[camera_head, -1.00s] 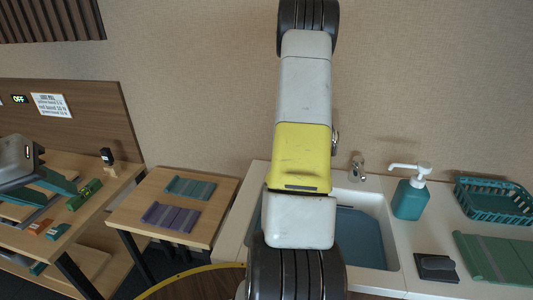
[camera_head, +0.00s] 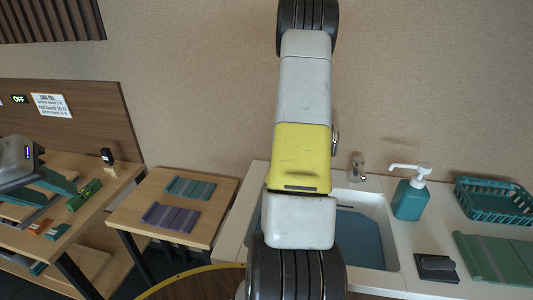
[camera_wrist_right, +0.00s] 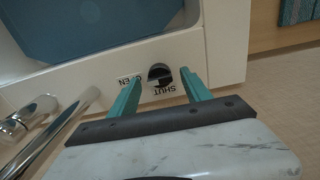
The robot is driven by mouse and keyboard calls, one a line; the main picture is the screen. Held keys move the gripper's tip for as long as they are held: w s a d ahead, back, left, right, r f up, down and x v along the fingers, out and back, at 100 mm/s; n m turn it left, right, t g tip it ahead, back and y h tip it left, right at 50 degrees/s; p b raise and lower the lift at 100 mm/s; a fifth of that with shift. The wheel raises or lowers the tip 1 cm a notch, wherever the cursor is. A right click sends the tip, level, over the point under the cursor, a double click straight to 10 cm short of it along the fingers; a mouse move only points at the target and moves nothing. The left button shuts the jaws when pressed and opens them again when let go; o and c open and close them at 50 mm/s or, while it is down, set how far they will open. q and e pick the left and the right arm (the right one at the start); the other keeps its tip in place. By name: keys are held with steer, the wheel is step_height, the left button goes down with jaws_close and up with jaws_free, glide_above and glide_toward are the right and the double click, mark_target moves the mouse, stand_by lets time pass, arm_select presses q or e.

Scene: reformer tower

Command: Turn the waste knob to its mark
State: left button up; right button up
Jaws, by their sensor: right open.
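The waste knob (camera_wrist_right: 160,73) is a small round black knob on the white sink edge in the right wrist view. An OPEN label (camera_wrist_right: 130,80) is to its left and a SHUT label (camera_wrist_right: 165,89) just below it. My right gripper (camera_wrist_right: 162,77) is open, with one teal finger on each side of the knob; I cannot tell whether they touch it. In the head view the knob and right gripper are hidden. My left gripper (camera_head: 62,193) is at the left edge over the wooden shelf unit, its teal fingers apart.
The sink basin (camera_head: 361,238) is partly hidden behind my arm. A tap (camera_head: 357,166), soap dispenser (camera_head: 410,198), teal basket (camera_head: 494,201) and green mat (camera_head: 497,259) are on the counter. A low wooden table (camera_head: 212,228) with folded cloths stands left of it.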

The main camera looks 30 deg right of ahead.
step_height(320, 180, up, 8)
steer(key=shift+f, duration=0.2)
stand_by(0.5)
steer(key=s+a+r+n+t, duration=0.2)
steer(key=a+r, duration=0.5)
steer(key=a, duration=0.1)
steer(key=s+a+r+n+t, duration=0.1)
steer(key=s+a+r+n, duration=0.15)
steer(key=a+r, duration=0.55)
steer(key=s+a+r+n+t+y, duration=0.1)
steer(key=s+a+r+n, duration=0.1)
steer(key=s+a, duration=0.5)
steer(key=s+a+r+n+t+y, duration=0.1)
steer(key=s+a+r+n+t, duration=0.1)
steer(key=s+a, duration=0.6)
steer(key=shift+s+r, duration=0.3)
steer(key=shift+s, duration=0.35)
